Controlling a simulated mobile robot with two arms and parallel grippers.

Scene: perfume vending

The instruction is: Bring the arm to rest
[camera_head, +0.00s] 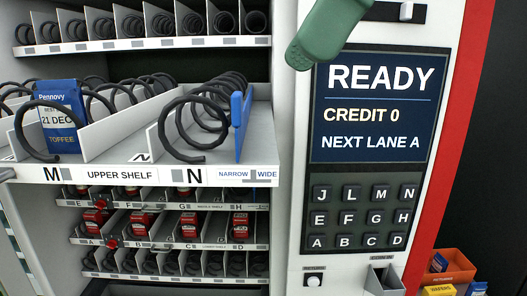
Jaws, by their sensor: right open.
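Only this part shows; the rest is cut off by the top edge. I see nothing held at the visible tip. My left gripper is not in view.
The dark display (378,105) reads READY, CREDIT 0, NEXT LANE A. A keypad (360,217) sits below it. The pulled-out upper shelf (120,174) holds a blue toffee pack (60,118) and a blue divider (240,122). An orange crate (450,268) stands lower right.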

